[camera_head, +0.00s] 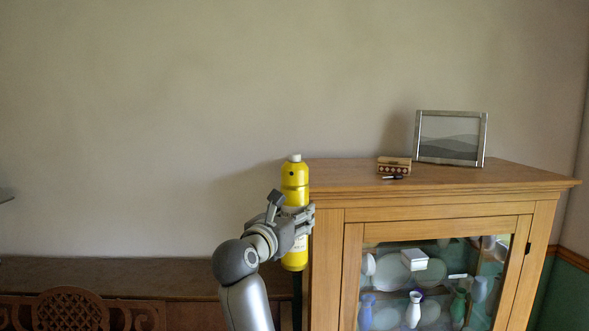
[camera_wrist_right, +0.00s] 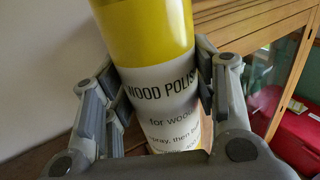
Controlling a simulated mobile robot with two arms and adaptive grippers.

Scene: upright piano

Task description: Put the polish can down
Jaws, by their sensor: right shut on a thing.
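The polish can (camera_head: 294,177) is yellow with a white cap and stands upright in my right gripper (camera_head: 292,218). In the head view it is just left of the wooden cabinet's left side, its top about level with the cabinet top. In the right wrist view the can (camera_wrist_right: 148,38) shows a white label reading "WOOD POLISH", and the fingers of my right gripper (camera_wrist_right: 158,95) press on it from both sides. The can's lower end shows below the gripper in the head view. Whether it touches anything beneath cannot be told. My left gripper is not in view.
The wooden cabinet (camera_head: 330,215) has glass showing vases inside. On its top are a picture frame (camera_head: 451,138) and a small patterned box (camera_head: 394,166); the top's left part is clear. A dark piano top (camera_head: 120,277) lies lower left. A red object (camera_wrist_right: 297,135) shows in the wrist view.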

